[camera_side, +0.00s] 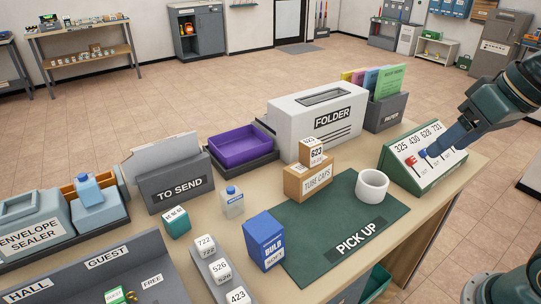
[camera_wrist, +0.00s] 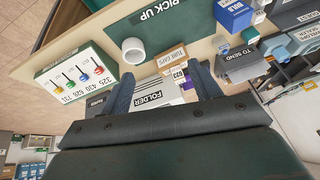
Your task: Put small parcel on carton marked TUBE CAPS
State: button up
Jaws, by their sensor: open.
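A small brown parcel marked 623 (camera_side: 312,152) rests on top of the brown carton marked TUBE CAPS (camera_side: 309,182), which stands at the back left of the green PICK UP mat (camera_side: 310,238). In the wrist view the parcel (camera_wrist: 181,74) and the carton (camera_wrist: 172,57) show between my finger tips, farther off. My gripper (camera_wrist: 161,73) is open with nothing between its fingers. In the side view my gripper (camera_side: 437,146) is at the right, by the numbered panel, apart from the parcel and carton.
A white ring (camera_side: 372,185) and a blue BULB box (camera_side: 263,241) stand on the mat. The white FOLDER machine (camera_side: 290,126) is behind the carton. The sloped panel (camera_side: 412,158) with coloured knobs is at the right. The mat's middle is clear.

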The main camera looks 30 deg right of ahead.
jog(key=shift+n+h, duration=0.3)
jog(key=shift+n, duration=0.6)
jog(key=s, duration=0.1)
jog(key=s+d+f, duration=0.1)
jog(key=s+f, duration=0.1)
jog(key=shift+s+d+f, duration=0.15)
jog(key=shift+s+d, duration=0.1)
